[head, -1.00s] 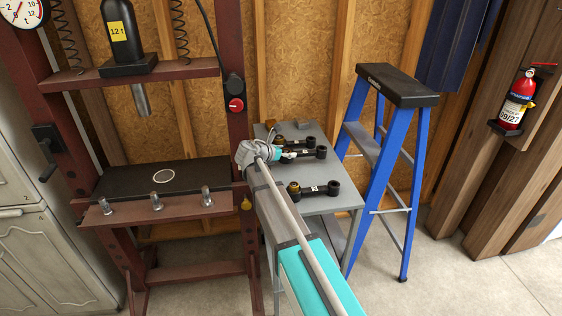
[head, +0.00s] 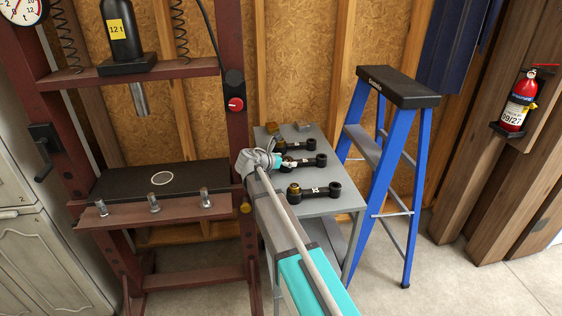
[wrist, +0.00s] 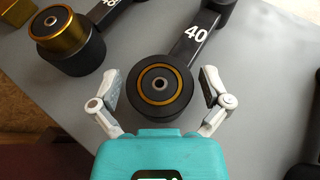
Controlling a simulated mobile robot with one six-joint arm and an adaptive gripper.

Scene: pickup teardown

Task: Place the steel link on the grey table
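Several black links with white number labels lie on the grey table (head: 338,172); I cannot tell by look which is steel. The link marked 40 (wrist: 193,42) has its round black end with a gold ring (wrist: 160,88) between my fingers in the wrist view. My gripper (wrist: 160,90) is open, with one finger on either side of this end and a visible gap at each. In the head view, my gripper (head: 284,163) is at the left end of the middle link (head: 309,161), partly hiding it. The front link (head: 315,190) lies nearer.
Another link with a gold bushing (wrist: 60,32) lies close at upper left in the wrist view. Small blocks (head: 303,126) sit at the table's back. A red press (head: 237,125) stands left of the table, and a blue ladder (head: 412,180) stands close on the right.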

